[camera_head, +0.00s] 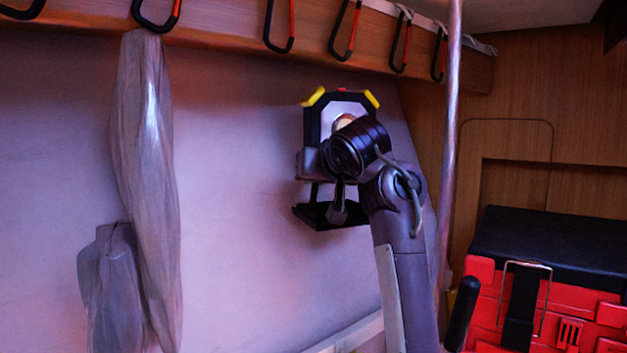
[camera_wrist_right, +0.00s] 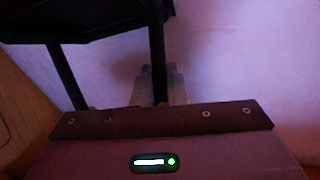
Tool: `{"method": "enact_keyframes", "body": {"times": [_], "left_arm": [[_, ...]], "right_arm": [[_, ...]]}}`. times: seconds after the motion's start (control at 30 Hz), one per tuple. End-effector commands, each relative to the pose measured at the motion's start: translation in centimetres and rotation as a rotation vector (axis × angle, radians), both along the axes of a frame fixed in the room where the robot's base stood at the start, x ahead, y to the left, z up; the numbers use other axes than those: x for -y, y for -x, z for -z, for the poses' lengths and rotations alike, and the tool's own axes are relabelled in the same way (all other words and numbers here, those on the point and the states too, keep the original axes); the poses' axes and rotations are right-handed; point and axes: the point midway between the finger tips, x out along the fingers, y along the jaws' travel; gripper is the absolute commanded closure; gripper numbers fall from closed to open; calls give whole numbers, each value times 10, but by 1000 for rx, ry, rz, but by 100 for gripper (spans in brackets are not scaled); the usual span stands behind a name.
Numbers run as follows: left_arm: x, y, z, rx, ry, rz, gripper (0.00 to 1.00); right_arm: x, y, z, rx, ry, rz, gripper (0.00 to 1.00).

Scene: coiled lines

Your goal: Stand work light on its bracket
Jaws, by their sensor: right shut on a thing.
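The work light (camera_head: 325,108), with a black frame, pale face and yellow corners, is upright against the pale wall in the head view. My right gripper (camera_wrist_right: 160,88) is shut on a thin black bar below the light, part of its stand. My right wrist hides the light's lower middle in the head view. A flat black plate (camera_head: 320,217) sits below the light, joined to it by thin bars. Whether this plate is the light's foot or the wall bracket I cannot tell. The wrist view shows dark bars and a plate edge at upper left. My left gripper is out of view.
A wooden rail (camera_head: 215,28) with several hooks runs above. A grey wrapped bundle (camera_head: 145,130) hangs at left. A pole (camera_head: 450,150) stands just right of my right arm, and a red and black case (camera_head: 560,290) is at lower right. The wall between bundle and light is clear.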

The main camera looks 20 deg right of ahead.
Motion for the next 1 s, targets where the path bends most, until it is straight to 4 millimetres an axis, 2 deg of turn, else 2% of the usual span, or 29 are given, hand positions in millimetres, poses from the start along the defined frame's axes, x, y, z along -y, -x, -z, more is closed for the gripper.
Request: {"method": "enact_keyframes", "body": {"times": [0.03,0.2,0.47,0.57,0.8,1.0], "left_arm": [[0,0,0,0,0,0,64],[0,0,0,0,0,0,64],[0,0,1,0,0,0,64],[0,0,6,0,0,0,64],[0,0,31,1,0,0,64],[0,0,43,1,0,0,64]], "right_arm": [[0,1,-4,10,1,-2,85],[0,1,-3,7,0,-1,63],[0,-1,3,-6,-1,0,62],[0,5,1,-3,-2,1,62],[-1,41,-14,6,-1,-2,62],[-1,66,-27,6,-1,-1,62]]}}
